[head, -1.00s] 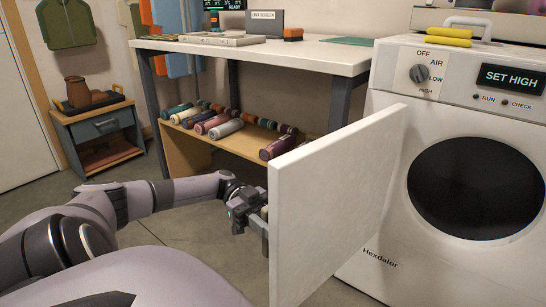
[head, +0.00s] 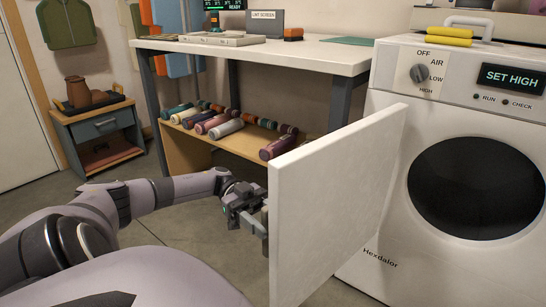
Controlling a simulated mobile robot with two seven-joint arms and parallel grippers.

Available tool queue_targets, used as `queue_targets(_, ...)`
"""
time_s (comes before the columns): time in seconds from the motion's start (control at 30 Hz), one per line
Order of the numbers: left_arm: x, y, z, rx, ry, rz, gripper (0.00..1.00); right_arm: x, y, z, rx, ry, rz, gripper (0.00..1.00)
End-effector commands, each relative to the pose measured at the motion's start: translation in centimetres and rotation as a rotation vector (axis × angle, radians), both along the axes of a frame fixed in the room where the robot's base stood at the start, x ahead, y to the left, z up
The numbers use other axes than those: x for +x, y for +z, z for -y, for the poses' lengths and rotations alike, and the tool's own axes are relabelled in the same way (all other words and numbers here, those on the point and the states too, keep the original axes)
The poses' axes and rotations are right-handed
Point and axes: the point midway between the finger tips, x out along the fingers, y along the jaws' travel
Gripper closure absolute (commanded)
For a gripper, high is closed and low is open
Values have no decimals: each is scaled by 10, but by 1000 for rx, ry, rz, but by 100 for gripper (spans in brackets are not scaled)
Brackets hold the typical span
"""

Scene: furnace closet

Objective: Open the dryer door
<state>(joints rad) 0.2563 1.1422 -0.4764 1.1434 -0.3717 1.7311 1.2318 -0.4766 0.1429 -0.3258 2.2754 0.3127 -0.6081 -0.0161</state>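The white dryer door (head: 335,205) stands swung wide open, sticking out from the left side of the dryer (head: 455,90). The dark round drum opening (head: 478,188) is fully exposed. My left gripper (head: 256,212) is at the door's far-left face, next to its free edge. Its fingertips are partly hidden by the door, and grey parts there blend together. I cannot tell whether the fingers are closed on a handle or apart from it. My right gripper is not in view.
A worktable (head: 330,55) with a lower shelf of several rolls (head: 225,128) stands behind the door. A small side cabinet (head: 100,130) is at the back left. Yellow cloths (head: 449,36) lie on the dryer. Floor is clear between cabinet and door.

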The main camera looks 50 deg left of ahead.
Motion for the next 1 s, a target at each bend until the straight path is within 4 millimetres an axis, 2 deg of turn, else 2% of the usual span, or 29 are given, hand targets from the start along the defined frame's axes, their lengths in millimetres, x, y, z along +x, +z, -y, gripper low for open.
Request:
queue_targets(0.2, -1, 0, -29, -1, 3, 1, 47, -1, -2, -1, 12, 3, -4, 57)
queue_targets(0.4, -2, -1, -45, 0, 1, 1, 47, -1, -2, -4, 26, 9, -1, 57)
queue_targets(0.6, -2, 0, -51, -1, 0, 0, 47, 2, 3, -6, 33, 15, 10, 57)
queue_targets(1.0, -3, 0, -51, -1, -1, 0, 47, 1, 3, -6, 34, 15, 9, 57)
